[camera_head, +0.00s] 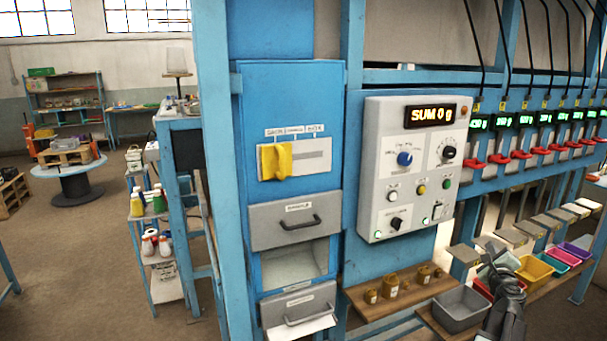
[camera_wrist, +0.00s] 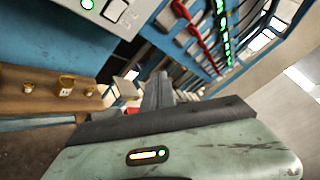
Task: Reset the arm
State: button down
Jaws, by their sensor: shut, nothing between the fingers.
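My gripper (camera_head: 490,262) is at the lower right of the head view, in front of the small trays and beside the wooden shelf. In the wrist view its fingers (camera_wrist: 158,90) are together and hold nothing. The grey-green wrist body (camera_wrist: 200,155) fills the lower part of that view. The arm below the gripper is dark and partly cut off by the bottom edge.
A control panel (camera_head: 412,165) reads "SUM 0 g". Left of it stands a blue cabinet with a yellow slider knob (camera_head: 276,161) and drawers (camera_head: 296,222). Small brass weights (camera_head: 392,286) stand on a wooden shelf (camera_head: 412,298) by a grey bin (camera_head: 460,309). Coloured trays (camera_head: 535,271) line the right.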

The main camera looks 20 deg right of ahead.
jog(key=w+a+f+n+y, duration=0.35)
jog(key=w+a+n, duration=0.35)
jog(key=a, duration=0.4)
jog(key=w+a+f+n+y, duration=0.4)
jog(key=w+a, duration=0.4)
jog(key=a, duration=0.4)
jog(key=w+a+f+n+y, duration=0.2)
jog(key=w+a+n+y, duration=0.35)
jog(key=w+a, duration=0.4)
jog(key=s+a+f+n+g+y, duration=0.1)
jog(key=s+a+f+n+g, duration=0.2)
jog(key=a, duration=0.8)
jog(key=a+f+n+g+y, duration=0.25)
jog(key=a+f+n, duration=0.35)
jog(key=a, duration=0.5)
jog(key=s+a+f+n+g+h, duration=0.4)
jog(key=s+a+n+g, duration=0.3)
jog(key=s+a, duration=0.5)
jog(key=shift+a+f+n, duration=0.5)
jog(key=shift+a+n, duration=0.15)
jog(key=shift+a, duration=0.35)
